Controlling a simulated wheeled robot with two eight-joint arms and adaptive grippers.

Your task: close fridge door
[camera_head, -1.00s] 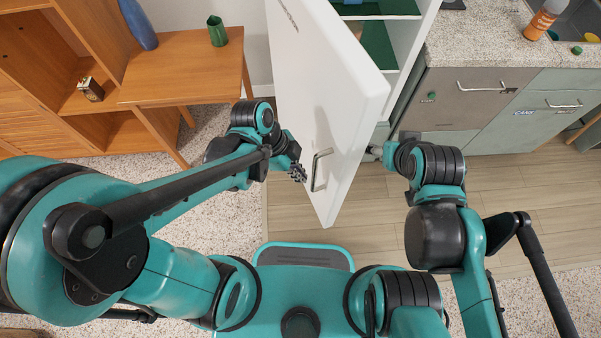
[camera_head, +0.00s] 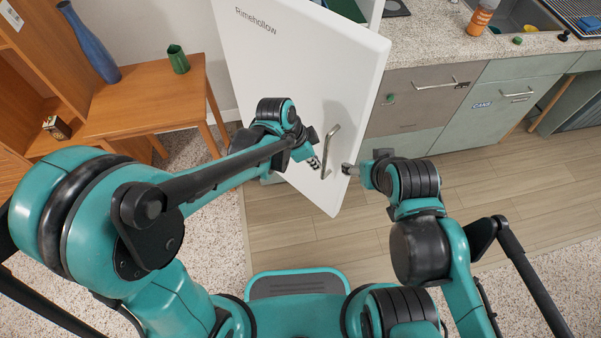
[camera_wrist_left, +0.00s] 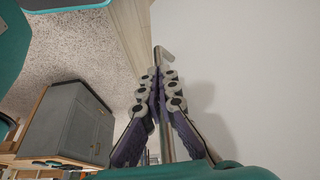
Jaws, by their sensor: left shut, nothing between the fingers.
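The white fridge door (camera_head: 290,70), with "Rimehollow" lettered near its top, stands partly open. A strip of the fridge's green-lined inside (camera_head: 345,9) shows behind its top edge. A metal bar handle (camera_head: 331,150) sits low near the door's free edge. My left gripper (camera_head: 314,163) is shut and empty on the outer side of the door, just left of the handle. In the left wrist view the shut fingers (camera_wrist_left: 160,85) are in front of the white door face (camera_wrist_left: 250,70), by the handle (camera_wrist_left: 163,55). My right gripper (camera_head: 350,169) is beside the door's free edge; its fingers are too small to judge.
Grey cabinets (camera_head: 420,95) with a counter and sink stand at the right. Wooden floor (camera_head: 290,220) in front is clear.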

